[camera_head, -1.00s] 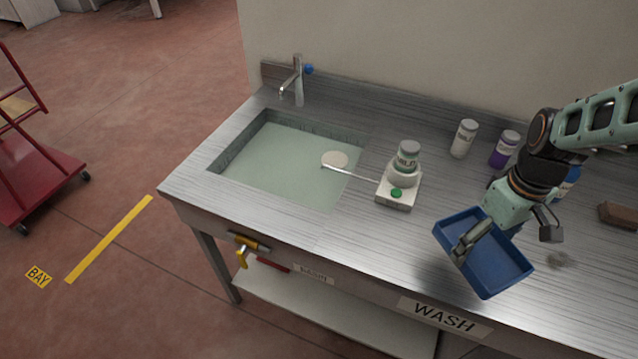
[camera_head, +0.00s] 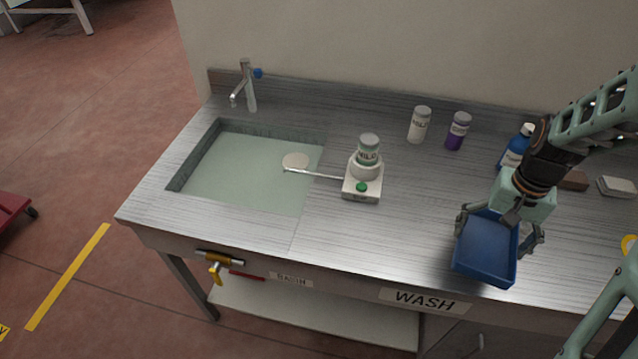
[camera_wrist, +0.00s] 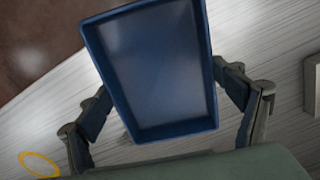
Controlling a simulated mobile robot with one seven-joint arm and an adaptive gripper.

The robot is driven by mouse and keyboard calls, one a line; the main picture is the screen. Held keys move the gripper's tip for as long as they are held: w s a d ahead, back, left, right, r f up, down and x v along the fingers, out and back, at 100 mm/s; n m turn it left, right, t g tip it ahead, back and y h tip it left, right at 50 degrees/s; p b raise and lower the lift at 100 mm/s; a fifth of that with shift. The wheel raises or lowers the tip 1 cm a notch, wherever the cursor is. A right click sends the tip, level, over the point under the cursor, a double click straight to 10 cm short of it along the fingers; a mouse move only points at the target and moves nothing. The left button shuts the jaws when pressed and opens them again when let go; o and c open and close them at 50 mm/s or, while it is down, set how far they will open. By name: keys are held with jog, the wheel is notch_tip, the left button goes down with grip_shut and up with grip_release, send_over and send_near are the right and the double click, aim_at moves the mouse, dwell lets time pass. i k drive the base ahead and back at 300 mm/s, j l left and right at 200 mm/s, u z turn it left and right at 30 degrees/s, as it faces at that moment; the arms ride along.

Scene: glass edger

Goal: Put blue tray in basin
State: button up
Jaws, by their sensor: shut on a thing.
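The blue tray (camera_head: 485,250) is a shallow rectangular tray at the right of the bench in the head view. My gripper (camera_head: 501,228) is shut on it, with a finger on either side near its end. The wrist view shows the tray (camera_wrist: 155,65) between the two fingers (camera_wrist: 168,115), its hollow side facing the camera and empty. The tray is tilted and appears held above the bench top. The basin (camera_head: 245,168) is a rectangular sink at the left of the bench, filled with pale greenish liquid. The tray is well to the right of it.
A white device with a jar (camera_head: 364,175) stands between basin and tray; its thin arm carries a disc (camera_head: 296,161) over the basin. A faucet (camera_head: 247,88) is behind the basin. A white bottle (camera_head: 419,125), purple bottle (camera_head: 458,131) and blue bottle (camera_head: 517,147) stand along the back.

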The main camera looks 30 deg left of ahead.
aim_at(253, 205)
jog(key=j+u, duration=0.1)
jog(key=j, duration=0.5)
jog(key=j+u, duration=0.1)
jog(key=j, duration=0.45)
jog(key=i+j+u, duration=0.1)
jog(key=j, duration=0.45)
jog(key=i+j+u, duration=0.15)
jog(key=j, duration=0.45)
